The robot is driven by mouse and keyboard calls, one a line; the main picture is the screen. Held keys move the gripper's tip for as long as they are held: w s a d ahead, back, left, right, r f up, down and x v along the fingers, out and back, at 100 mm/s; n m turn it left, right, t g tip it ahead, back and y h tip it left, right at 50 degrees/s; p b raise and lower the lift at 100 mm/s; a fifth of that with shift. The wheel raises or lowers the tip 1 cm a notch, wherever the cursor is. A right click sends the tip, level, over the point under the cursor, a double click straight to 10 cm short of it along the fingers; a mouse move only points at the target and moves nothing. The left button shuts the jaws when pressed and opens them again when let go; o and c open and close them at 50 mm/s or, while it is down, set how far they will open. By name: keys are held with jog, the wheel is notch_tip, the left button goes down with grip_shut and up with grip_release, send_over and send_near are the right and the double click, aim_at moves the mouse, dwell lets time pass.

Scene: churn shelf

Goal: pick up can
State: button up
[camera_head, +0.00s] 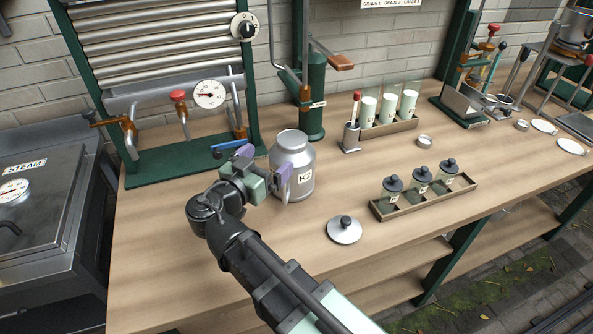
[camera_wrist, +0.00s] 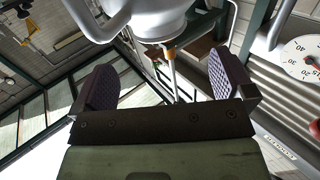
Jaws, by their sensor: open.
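In the wrist view, the can's pale body (camera_wrist: 150,18) and a curved handle fill the top, ahead of the open fingers (camera_wrist: 165,82). The space between the pads is empty.
A round lid with a dark knob (camera_head: 344,230) lies right of my arm. A wooden rack of small jars (camera_head: 423,197) stands farther right. A green post (camera_head: 315,95) and a gauge panel (camera_head: 190,160) stand behind. The bench (camera_head: 160,260) is clear at front left.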

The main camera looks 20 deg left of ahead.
aim_at(284, 146)
jog(key=x, duration=0.9)
jog(key=shift+w+d, duration=0.1)
grip_shut()
